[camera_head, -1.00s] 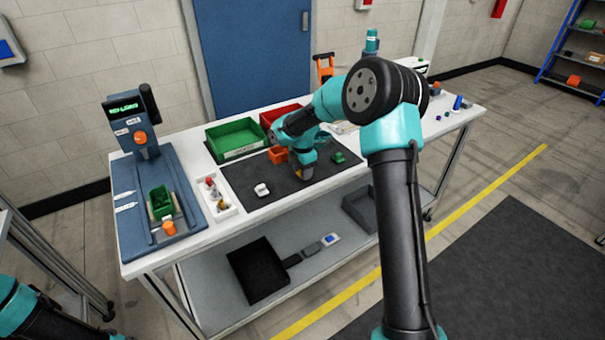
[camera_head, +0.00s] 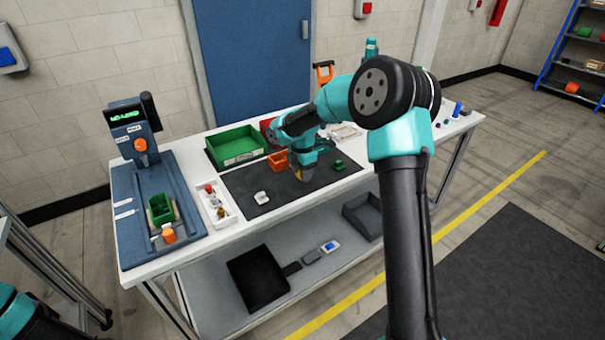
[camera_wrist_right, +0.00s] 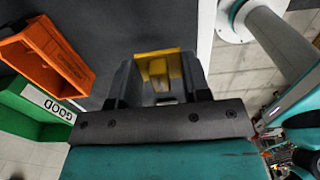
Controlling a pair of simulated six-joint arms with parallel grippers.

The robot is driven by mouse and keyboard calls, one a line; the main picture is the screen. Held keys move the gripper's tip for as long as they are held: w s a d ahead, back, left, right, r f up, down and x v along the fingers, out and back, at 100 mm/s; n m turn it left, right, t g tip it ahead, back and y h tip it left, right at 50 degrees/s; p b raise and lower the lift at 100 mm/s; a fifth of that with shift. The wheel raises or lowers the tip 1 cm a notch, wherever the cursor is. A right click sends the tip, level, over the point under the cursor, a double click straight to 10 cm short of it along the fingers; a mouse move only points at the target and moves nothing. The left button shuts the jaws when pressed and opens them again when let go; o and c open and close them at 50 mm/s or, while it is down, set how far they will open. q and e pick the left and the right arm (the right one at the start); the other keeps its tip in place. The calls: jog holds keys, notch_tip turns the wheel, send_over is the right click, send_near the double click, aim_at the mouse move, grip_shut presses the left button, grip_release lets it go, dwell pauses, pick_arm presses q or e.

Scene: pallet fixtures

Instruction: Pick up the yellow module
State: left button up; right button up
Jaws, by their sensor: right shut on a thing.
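The yellow module (camera_wrist_right: 158,68) sits between the two fingers of my right gripper (camera_wrist_right: 157,80) in the right wrist view. The gripper is shut on it. In the head view my right gripper (camera_head: 302,176) points down at the dark mat (camera_head: 262,181), and only a small bit of yellow shows at its tip. I cannot tell whether the module touches the mat. Of my left arm only a part shows at the lower left corner; its gripper is out of view.
A white module (camera_head: 261,197) and a green module (camera_head: 338,165) lie on the mat. Behind are an orange bin (camera_head: 279,160), a green bin (camera_head: 236,147) labelled GOOD in the wrist view, and a red bin. A blue fixture (camera_head: 150,205) holding a green part stands left, beside a white tray (camera_head: 217,208).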

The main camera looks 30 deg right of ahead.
jog(key=s+a+r, duration=0.1)
jog(key=s+a, duration=0.6)
jog(key=s, duration=0.5)
jog(key=shift+s+a+r, duration=0.2)
jog(key=shift+s+a, duration=0.15)
jog(key=shift+a, duration=0.05)
jog(key=shift+w, duration=0.1)
